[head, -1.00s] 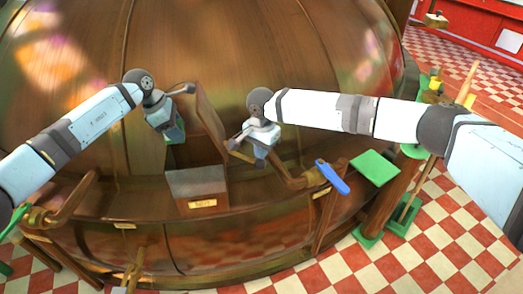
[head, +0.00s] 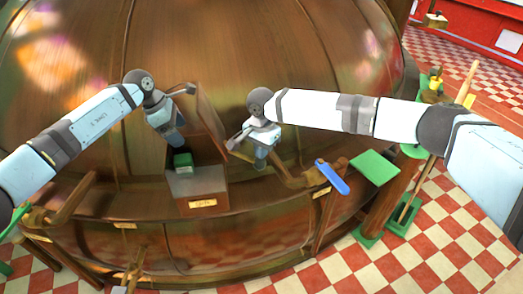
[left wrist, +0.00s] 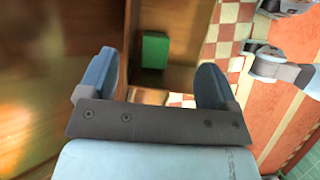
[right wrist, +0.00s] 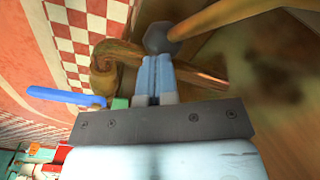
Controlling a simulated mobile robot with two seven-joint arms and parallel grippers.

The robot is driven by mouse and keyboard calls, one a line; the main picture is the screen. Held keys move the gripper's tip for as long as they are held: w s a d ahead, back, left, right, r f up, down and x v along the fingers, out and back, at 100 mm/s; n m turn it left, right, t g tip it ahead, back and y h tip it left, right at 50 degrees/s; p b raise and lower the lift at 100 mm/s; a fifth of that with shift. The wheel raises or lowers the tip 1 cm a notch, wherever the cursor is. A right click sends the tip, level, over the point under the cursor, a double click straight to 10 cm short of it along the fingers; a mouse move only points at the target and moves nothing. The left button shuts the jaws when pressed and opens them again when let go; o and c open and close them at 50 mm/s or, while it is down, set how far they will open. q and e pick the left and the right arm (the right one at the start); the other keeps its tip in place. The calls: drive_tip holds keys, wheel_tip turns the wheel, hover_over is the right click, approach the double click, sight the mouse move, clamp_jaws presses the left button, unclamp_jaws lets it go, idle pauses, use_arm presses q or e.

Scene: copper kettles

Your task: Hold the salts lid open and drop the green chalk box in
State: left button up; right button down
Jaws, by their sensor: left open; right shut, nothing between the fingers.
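The salts box (head: 203,203) is a wooden bin with a grey inside and a small label on its front. Its brown lid (head: 211,120) stands open and upright at the back. The green chalk box (head: 183,160) is within the bin's opening, below my left gripper (head: 177,148). In the left wrist view the green chalk box (left wrist: 153,50) shows beyond the open fingers, apart from them; whether it rests on the bottom I cannot tell. My right gripper (head: 261,163) is shut and empty, right of the lid. In the right wrist view a dark knob (right wrist: 163,37) lies at its fingertips.
The large copper kettle (head: 300,50) rises behind, with a curved ledge in front. Right of the bin are a blue handle (head: 332,177) and a green square pad (head: 375,167). Checkered floor (head: 400,265) is open at lower right.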

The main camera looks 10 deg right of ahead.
use_arm(q)
drive_tip(key=shift+o, duration=1)
drive_tip(key=shift+s+d, duration=0.1)
drive_tip(key=shift+d, duration=0.15)
use_arm(e)
drive_tip(key=shift+d, duration=0.1)
use_arm(q)
drive_tip(key=s+a+r, duration=0.1)
drive_tip(key=s+r, duration=0.2)
drive_tip(key=s, duration=1.7)
drive_tip(key=shift+r, duration=0.1)
use_arm(e)
drive_tip(key=shift+r, duration=0.1)
use_arm(q)
wheel_tip(320, 180, up, 7)
drive_tip(key=p, duration=0.7)
use_arm(e)
wheel_tip(320, 180, up, 16)
drive_tip(key=shift+s, duration=0.1)
